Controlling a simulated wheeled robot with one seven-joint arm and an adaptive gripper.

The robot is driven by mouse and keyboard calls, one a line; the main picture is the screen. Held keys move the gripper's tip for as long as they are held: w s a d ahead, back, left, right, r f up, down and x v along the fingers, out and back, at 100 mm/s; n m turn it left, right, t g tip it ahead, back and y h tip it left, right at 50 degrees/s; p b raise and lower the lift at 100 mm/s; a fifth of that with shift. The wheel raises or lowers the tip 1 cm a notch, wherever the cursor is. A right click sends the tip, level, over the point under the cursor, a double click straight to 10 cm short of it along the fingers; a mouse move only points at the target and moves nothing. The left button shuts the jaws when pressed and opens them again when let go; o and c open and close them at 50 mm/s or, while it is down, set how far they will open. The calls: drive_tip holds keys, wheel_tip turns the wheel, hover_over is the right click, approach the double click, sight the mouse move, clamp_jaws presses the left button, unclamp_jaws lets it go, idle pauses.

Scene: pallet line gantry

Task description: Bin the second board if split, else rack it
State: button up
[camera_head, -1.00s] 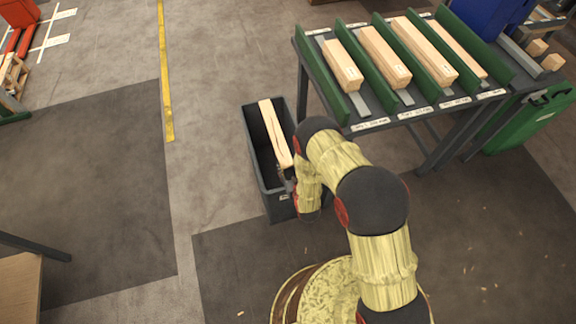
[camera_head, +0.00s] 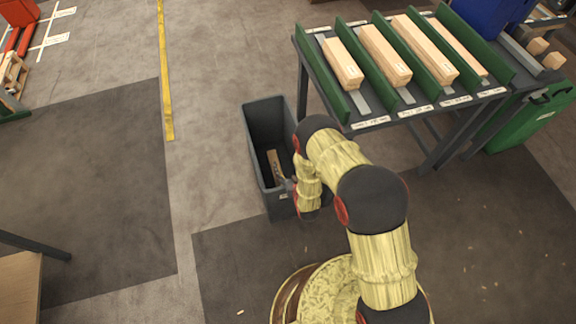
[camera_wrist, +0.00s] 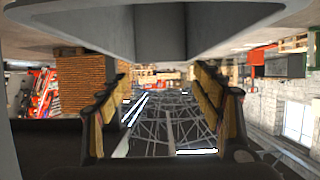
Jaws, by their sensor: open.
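A pale wooden board (camera_head: 275,164) lies low inside the dark grey bin (camera_head: 252,141). Only part of it shows, and the bin walls and my arm hide the rest. My gripper (camera_head: 287,186) is at the bin's near right edge, mostly hidden by my arm. In the wrist view my gripper (camera_wrist: 163,88) has its fingers apart with nothing between them. The sloped rack (camera_head: 328,83) with green dividers stands to the right of the bin and holds several pale boards, one of them in the leftmost lane (camera_head: 343,64).
A green container (camera_head: 530,118) stands right of the rack, and a blue bin (camera_head: 487,17) is behind it. A yellow floor line (camera_head: 165,70) runs left of the grey bin. The floor between them is clear.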

drive_tip(key=v, duration=1.2)
drive_tip(key=shift+f, duration=0.1)
idle(0.9)
